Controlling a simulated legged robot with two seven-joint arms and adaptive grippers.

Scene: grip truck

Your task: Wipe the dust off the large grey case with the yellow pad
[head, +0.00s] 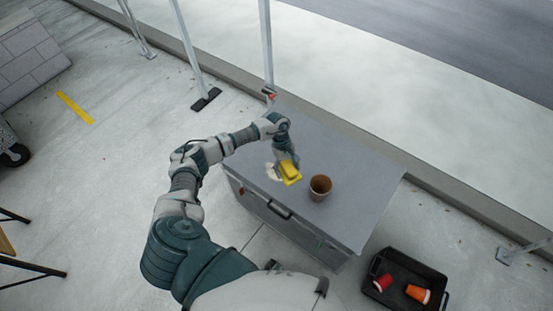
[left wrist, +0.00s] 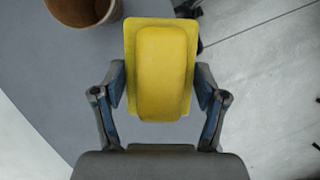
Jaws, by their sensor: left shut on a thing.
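The large grey case (head: 350,215) stands on the floor, its flat lid facing up. A pale dust patch (head: 272,171) lies on the lid near its left end. My left gripper (head: 286,163) is over the lid, just right of the dust, and is shut on the yellow pad (head: 290,172). In the left wrist view the pad (left wrist: 160,70) sits between both fingers (left wrist: 160,90). I cannot tell whether the pad touches the lid. My right gripper is not in view.
A brown cup (head: 320,187) stands on the lid close to the right of the pad. A black crate (head: 402,283) with red and orange cups is on the floor at the lower right. Metal posts (head: 266,45) stand behind the case. The lid's right part is clear.

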